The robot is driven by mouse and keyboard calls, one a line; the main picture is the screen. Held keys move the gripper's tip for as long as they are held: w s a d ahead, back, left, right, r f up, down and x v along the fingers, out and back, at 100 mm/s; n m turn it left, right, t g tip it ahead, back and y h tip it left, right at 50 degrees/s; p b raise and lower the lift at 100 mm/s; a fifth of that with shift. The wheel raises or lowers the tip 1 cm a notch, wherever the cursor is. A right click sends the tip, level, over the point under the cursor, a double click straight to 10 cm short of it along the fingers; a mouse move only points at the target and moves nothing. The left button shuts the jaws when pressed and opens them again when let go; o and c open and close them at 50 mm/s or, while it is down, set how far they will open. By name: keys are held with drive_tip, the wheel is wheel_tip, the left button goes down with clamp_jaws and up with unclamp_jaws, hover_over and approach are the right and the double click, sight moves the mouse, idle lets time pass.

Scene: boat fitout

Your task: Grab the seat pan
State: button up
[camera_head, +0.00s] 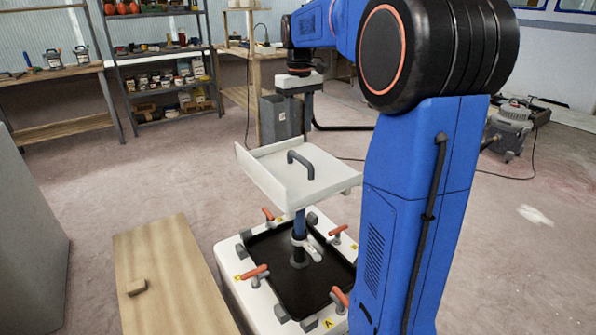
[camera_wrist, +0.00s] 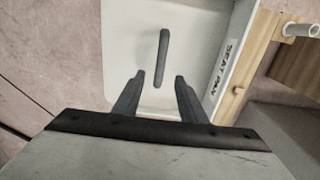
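The seat pan (camera_head: 285,178) is a white shallow tray with raised edges and a dark bar handle (camera_head: 300,164) on its inside. In the head view it appears to sit on a blue and black post (camera_head: 299,232) above a white base with a black tray. In the wrist view the seat pan (camera_wrist: 195,40) carries the label "SEAT PAN" and its handle (camera_wrist: 162,58) stands ahead of the fingertips. My gripper (camera_head: 307,128) is above the pan, pointing down. Its fingers (camera_wrist: 156,84) are apart with nothing held; the handle lies in line with the gap between them.
The white base (camera_head: 262,308) has several orange-handled clamps around its tray. A wooden bench top (camera_head: 165,270) with a small wood block (camera_head: 136,287) is at left. A grey bin (camera_head: 281,118) and shelves (camera_head: 165,75) stand behind.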

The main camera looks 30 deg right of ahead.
sight(300, 156)
wheel_tip(300, 156, down, 6)
drive_tip(key=shift+f, duration=0.25)
drive_tip(key=shift+s+f, duration=0.15)
drive_tip(key=shift+f, duration=1.15)
drive_tip(key=shift+s+f, duration=0.1)
drive_tip(key=shift+f, duration=1.2)
drive_tip(key=shift+f, duration=0.25)
clamp_jaws()
